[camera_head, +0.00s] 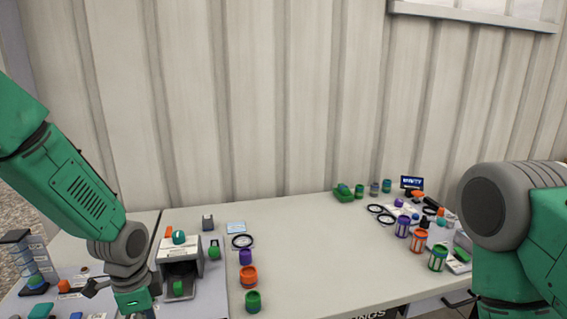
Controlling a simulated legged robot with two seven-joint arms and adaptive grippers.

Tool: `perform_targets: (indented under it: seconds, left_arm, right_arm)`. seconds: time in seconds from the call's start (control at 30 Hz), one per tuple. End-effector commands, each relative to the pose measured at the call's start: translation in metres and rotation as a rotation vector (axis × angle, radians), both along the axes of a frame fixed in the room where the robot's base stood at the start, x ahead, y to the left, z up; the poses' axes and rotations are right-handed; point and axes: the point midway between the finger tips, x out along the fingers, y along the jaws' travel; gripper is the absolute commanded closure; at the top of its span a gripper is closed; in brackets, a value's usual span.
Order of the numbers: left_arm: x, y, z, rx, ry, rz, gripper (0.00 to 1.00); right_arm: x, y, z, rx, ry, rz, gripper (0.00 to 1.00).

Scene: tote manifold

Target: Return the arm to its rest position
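My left arm comes in from the left, green with grey joints. Its gripper (131,299) points down at the bottom edge, in front of a grey device (181,262) with green knobs. Dark finger parts show on both sides of the green gripper body, but the fingertips are cut off or hidden, and I see nothing held. My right arm fills the right edge with a large grey joint and a green link. Its gripper is outside the view.
Purple (246,257), orange (249,276) and green (253,301) containers stand right of the device. More containers, black rings and a small screen (411,183) crowd the right end. The table's middle (320,250) is clear. A corrugated wall (260,100) rises behind.

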Motion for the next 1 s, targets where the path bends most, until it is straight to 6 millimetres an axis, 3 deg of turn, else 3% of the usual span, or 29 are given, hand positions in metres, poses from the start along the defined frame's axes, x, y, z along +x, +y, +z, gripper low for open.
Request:
perform_targets:
  seconds: [0.27,0.37,0.5,0.6,0.7,0.8,1.0]
  left_arm:
    - [-0.058,-0.008,-0.076,-0.025,0.012,0.240,0.60]
    - [-0.092,-0.010,-0.113,-0.032,0.020,0.378,0.60]
    - [-0.167,-0.008,-0.169,-0.027,0.028,0.662,0.60]
    - [-0.219,-0.002,-0.192,-0.016,0.016,0.867,0.60]
    - [-0.254,0.004,-0.201,-0.005,-0.004,1.013,0.60]
    - [-0.272,0.009,-0.203,0.000,-0.021,1.102,0.60]
    - [-0.279,0.010,-0.203,-0.001,-0.033,1.146,0.60]
  right_arm:
    - [0.000,0.000,-0.012,0.000,0.000,0.000,0.60]
    - [0.000,0.000,-0.019,0.000,0.001,0.000,0.60]
    - [-0.001,0.000,-0.032,0.000,0.001,0.000,0.60]
    - [-0.001,0.000,-0.040,0.000,0.001,0.000,0.60]
    - [-0.001,0.000,-0.045,0.000,0.001,0.000,0.60]
    - [-0.001,0.000,-0.047,0.000,0.001,0.000,0.60]
    - [-0.001,0.000,-0.047,0.000,0.001,0.000,0.60]
